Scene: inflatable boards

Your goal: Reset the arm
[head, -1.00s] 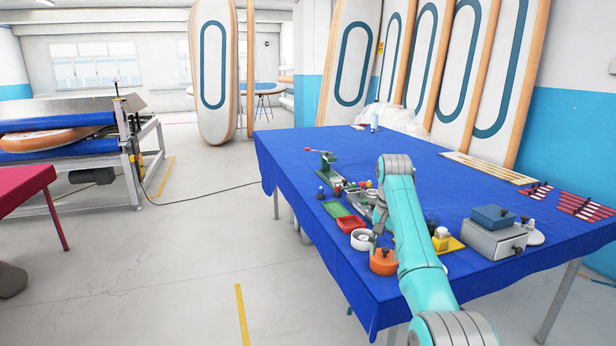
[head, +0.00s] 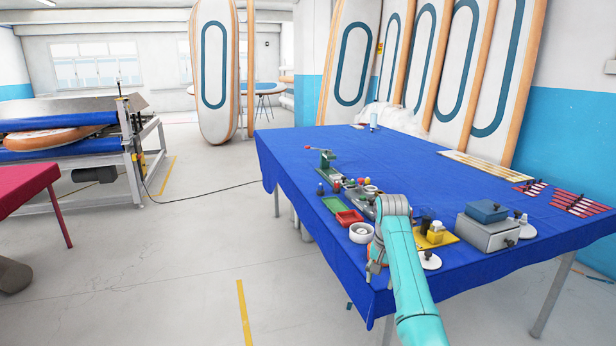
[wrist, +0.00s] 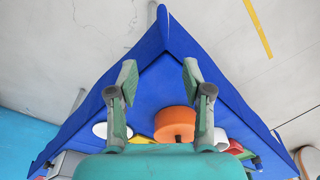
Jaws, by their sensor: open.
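My gripper (head: 376,262) hangs over the near corner of the blue-covered table (head: 330,262). In the wrist view my gripper (wrist: 160,84) is open, its two green-grey fingers apart with nothing between the tips. Beyond them lie the blue cloth corner (wrist: 165,72) and the floor. An orange round pot (wrist: 175,124) stands on the table between the fingers' bases in that view, apart from the fingertips. In the head view my arm hides the pot.
A white bowl (head: 361,233), a red tray (head: 349,217) and a green mat (head: 333,205) lie left of my arm. A yellow tray (head: 447,241), a white disc (head: 430,260) and a grey box (head: 487,233) are right.

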